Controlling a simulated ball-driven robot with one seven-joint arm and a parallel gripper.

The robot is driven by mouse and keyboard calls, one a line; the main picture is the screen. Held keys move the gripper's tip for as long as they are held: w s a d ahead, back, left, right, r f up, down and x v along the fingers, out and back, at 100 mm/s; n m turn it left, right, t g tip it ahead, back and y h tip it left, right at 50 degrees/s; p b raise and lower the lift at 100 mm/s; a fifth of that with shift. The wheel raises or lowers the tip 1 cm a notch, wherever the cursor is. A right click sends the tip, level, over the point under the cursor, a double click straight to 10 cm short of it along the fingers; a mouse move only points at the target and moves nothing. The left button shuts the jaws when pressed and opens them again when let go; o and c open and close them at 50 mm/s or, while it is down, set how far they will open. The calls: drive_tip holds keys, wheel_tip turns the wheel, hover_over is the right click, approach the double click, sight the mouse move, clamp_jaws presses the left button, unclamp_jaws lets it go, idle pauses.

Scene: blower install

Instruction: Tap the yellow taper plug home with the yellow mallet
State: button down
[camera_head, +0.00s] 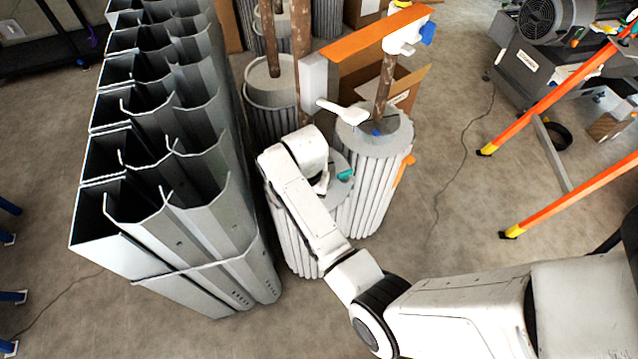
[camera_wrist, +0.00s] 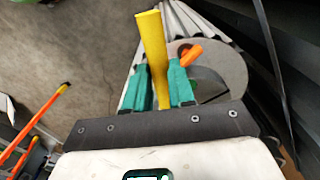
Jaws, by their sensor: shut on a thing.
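My gripper shows in the wrist view (camera_wrist: 160,85) with teal fingers shut on a long yellow bar, which looks like the handle of the yellow mallet (camera_wrist: 152,40). The bar runs up between the fingers; I cannot make out a mallet head. In the head view, one teal fingertip of my gripper (camera_head: 345,175) shows over a grey fluted column, and the held bar is hidden there. A small yellow piece (camera_head: 402,3) sits on top of a white fitting (camera_head: 405,35) at the end of an orange beam; I cannot tell whether it is the taper plug.
The orange beam (camera_head: 365,38) spans above grey fluted columns (camera_head: 375,190). Stacked grey metal channels (camera_head: 165,215) stand close on the left. Orange-and-yellow legs (camera_head: 545,108) and a blower motor (camera_head: 545,20) are at right. Floor between columns and legs is clear, except a thin cable.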

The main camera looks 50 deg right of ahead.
drive_tip(key=shift+f, duration=0.6)
wheel_tip(320, 180, up, 3)
drive_tip(key=p, duration=0.3)
drive_tip(key=shift+r+p, duration=0.1)
drive_tip(key=shift+p, duration=0.3)
drive_tip(key=shift+r, duration=1.25)
wheel_tip(320, 180, up, 5)
